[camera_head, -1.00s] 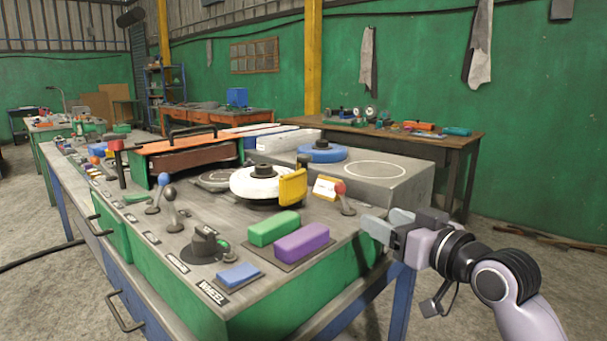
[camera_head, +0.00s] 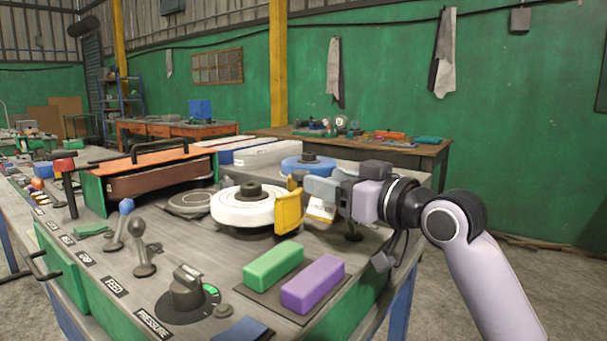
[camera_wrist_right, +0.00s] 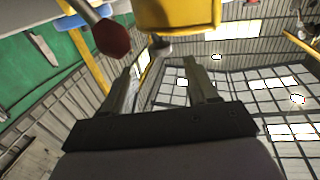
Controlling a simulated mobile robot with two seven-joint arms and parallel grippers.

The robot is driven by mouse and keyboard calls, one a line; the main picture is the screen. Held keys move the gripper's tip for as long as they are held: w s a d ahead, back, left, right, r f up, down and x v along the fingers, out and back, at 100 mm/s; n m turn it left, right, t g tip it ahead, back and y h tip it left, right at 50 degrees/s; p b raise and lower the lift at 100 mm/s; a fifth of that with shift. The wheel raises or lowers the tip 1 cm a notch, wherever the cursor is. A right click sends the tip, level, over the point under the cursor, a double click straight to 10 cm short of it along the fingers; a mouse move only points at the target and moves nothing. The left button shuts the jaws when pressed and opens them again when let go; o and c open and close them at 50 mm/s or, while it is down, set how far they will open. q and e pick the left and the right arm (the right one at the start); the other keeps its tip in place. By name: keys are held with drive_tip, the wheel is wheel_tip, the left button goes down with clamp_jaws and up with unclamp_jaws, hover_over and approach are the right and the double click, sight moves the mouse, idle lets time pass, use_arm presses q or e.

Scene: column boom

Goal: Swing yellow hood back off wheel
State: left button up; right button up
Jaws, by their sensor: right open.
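The yellow hood (camera_head: 289,212) stands upright at the right side of the white wheel (camera_head: 246,206), which lies flat on the bench top with a dark hub. In the head view my right gripper (camera_head: 302,186) is just right of the hood, its fingers pointing left at the hood's upper part. Whether they touch it is not clear. The red lever knob (camera_wrist_right: 112,38) also shows there, near the left finger. My left gripper is out of view.
Green (camera_head: 273,264) and purple (camera_head: 313,284) blocks lie in front of the wheel. A blue wheel (camera_head: 306,166) sits behind. Levers and a dial (camera_head: 186,290) stand at the front left.

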sight(296, 195)
drive_tip(key=shift+x, duration=3.05)
clamp_jaws()
